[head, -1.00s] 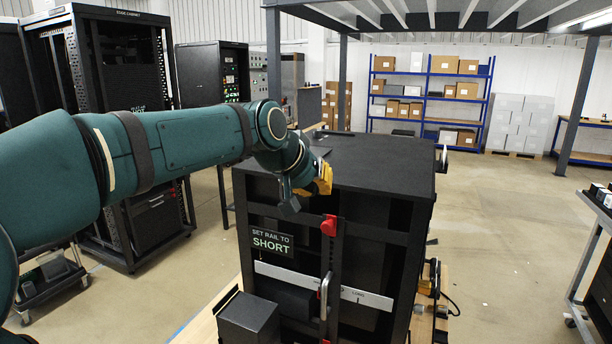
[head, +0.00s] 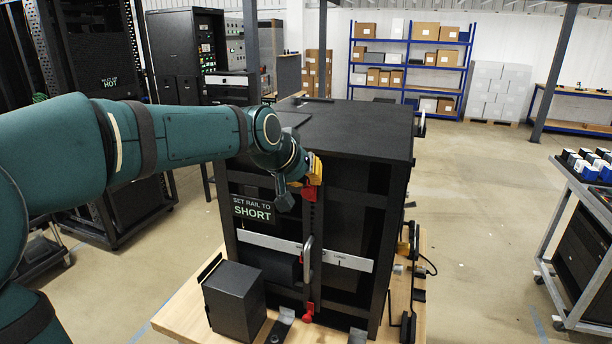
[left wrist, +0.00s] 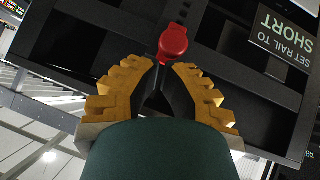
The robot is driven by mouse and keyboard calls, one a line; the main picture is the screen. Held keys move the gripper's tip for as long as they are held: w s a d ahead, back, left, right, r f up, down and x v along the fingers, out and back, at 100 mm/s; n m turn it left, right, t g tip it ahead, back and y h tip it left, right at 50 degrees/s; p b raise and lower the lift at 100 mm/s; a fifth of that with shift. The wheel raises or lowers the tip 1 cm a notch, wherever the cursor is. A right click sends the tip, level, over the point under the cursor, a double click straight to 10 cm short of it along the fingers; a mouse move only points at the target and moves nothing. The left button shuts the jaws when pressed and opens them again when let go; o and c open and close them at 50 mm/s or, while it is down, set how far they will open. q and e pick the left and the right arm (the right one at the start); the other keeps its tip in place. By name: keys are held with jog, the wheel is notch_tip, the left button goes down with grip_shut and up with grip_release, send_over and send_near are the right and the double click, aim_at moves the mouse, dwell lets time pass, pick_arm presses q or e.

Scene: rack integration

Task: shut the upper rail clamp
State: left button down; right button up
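The upper rail clamp is a red lever (head: 309,193) at the top of the dark upright rail on the front of the black rack (head: 352,135). My left gripper (head: 314,178), with yellow fingers, is right above it in the head view, partly overlapping it. In the left wrist view, the fingertips (left wrist: 165,66) are apart, and the red clamp lever (left wrist: 173,42) shows just beyond and between them. I cannot tell whether they touch it. A second red clamp (head: 308,313) is at the rail's lower end. My right gripper is not in view.
A sign (head: 253,207) reading "SET RAIL TO SHORT" hangs left of the rail, above a pale scale strip (head: 345,260). A metal handle (head: 307,250) stands out from the rail. A dark box (head: 235,298) sits on the wooden bench (head: 178,312) at the front left.

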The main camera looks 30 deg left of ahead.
aim_at(305, 189)
pick_arm(q)
jog(key=shift+f+b, duration=1.2)
jog(key=shift+f, duration=0.35)
jog(key=shift+r, duration=0.1)
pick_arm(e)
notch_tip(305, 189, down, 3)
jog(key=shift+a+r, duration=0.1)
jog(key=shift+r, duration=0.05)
pick_arm(q)
jog(key=shift+a+r+p, duration=0.1)
jog(key=shift+r+p, duration=0.45)
jog(key=r, duration=0.1)
jog(key=r+p, duration=0.1)
jog(key=a+r+p, duration=0.1)
jog(key=r, duration=0.1)
jog(key=shift+s, duration=0.3)
jog(key=v, duration=0.9)
jog(key=shift+s+f, duration=0.2)
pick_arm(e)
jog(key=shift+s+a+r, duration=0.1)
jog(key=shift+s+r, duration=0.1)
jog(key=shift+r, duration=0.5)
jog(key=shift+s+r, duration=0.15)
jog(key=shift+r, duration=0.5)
